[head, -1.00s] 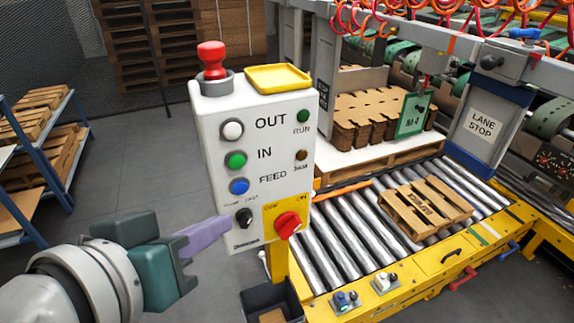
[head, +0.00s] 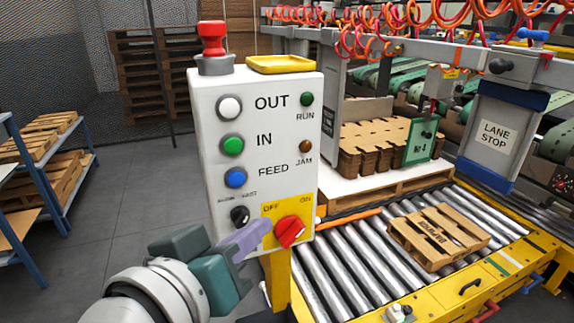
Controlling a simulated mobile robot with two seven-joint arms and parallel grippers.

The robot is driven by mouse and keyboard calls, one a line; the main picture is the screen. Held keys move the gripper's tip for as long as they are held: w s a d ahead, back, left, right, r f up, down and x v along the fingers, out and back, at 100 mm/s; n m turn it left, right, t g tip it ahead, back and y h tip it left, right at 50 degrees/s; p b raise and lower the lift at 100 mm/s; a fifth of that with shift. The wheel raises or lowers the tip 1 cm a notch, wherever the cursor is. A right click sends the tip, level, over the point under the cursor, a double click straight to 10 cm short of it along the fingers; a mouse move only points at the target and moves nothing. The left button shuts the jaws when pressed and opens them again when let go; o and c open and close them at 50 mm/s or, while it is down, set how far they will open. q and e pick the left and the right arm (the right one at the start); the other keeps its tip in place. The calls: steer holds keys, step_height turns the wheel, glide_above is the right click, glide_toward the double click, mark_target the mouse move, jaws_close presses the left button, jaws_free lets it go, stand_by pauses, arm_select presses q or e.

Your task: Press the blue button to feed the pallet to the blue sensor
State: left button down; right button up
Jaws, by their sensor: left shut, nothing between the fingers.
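The blue FEED button (head: 235,178) is on the front of the white control box, under the green IN button (head: 232,145) and the white OUT button (head: 230,108). My left gripper (head: 262,232) is shut and empty, its purple fingers below and right of the blue button, in front of the lower part of the box. I cannot tell whether the fingertips touch the box. A wooden pallet (head: 438,237) lies on the roller conveyor (head: 350,265) at right. No blue sensor can be made out for certain. My right gripper is not in view.
A black selector knob (head: 240,216) and a red rotary switch (head: 289,231) sit close to the fingers. A red emergency stop (head: 212,40) tops the box (head: 262,90). A LANE STOP post (head: 494,135) stands behind the conveyor. A blue rack (head: 50,185) is at left.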

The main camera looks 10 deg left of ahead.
mark_target(236, 179)
arm_select(q)
steer(key=shift+w+a+b, duration=0.45)
steer(key=shift+w+a, duration=0.3)
steer(key=shift+w, duration=0.4)
steer(key=shift+w+a+b, duration=0.5)
steer(key=shift+w+a, duration=0.3)
steer(key=shift+w, duration=0.35)
steer(key=shift+w+a+b, duration=0.45)
steer(key=shift+w+a, duration=0.3)
steer(key=shift+w, duration=0.4)
steer(key=shift+w+a, duration=0.25)
steer(key=shift+w, duration=0.1)
